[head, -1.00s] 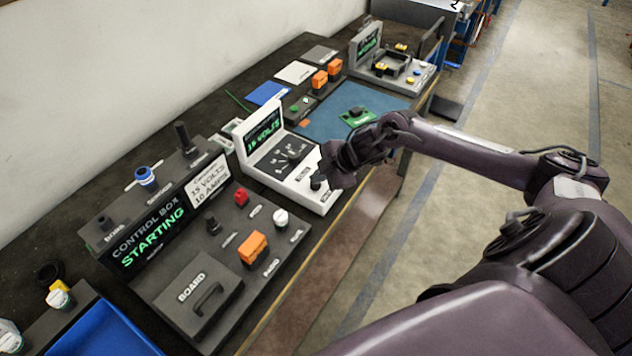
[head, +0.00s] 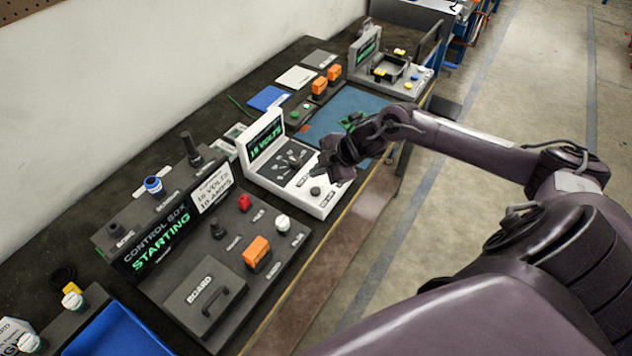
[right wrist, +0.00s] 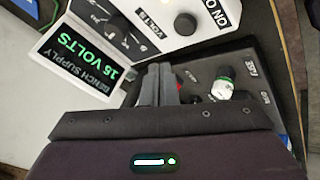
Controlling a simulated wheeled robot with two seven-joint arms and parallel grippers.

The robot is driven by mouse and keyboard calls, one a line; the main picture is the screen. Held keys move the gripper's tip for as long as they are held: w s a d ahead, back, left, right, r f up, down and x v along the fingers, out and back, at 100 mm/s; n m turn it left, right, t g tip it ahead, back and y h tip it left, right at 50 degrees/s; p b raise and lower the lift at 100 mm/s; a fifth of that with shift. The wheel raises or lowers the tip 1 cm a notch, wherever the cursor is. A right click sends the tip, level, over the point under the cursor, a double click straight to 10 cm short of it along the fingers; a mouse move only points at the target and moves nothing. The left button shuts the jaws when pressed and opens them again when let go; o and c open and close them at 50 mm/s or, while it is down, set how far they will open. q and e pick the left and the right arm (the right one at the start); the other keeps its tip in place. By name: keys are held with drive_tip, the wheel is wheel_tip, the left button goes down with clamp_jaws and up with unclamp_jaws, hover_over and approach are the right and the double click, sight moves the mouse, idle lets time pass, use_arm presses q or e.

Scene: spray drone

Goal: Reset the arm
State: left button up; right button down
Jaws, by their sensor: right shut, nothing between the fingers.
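My right gripper (head: 328,158) is shut and empty. In the head view it hangs above the right side of the white bench supply (head: 322,205), whose screen (head: 266,140) reads 15 VOLTS in green. In the right wrist view the closed fingers (right wrist: 160,84) stand in front of the bench supply's lower edge, with its screen (right wrist: 76,62) upside down and its round dial (right wrist: 118,28) and knob (right wrist: 185,23) in sight. I cannot tell whether the fingertips touch anything. My left gripper is not in view.
The grey control box (head: 155,240) shows STARTING and carries a red switch (head: 244,202), an orange switch (head: 257,250) and a BOARD lid (head: 196,305). A blue tray (head: 115,335) is at bottom left. A blue mat (head: 345,105) lies beyond the supply. The floor at right is clear.

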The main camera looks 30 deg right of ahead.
drive_tip(key=shift+r+p, duration=0.35)
drive_tip(key=shift+r, duration=0.45)
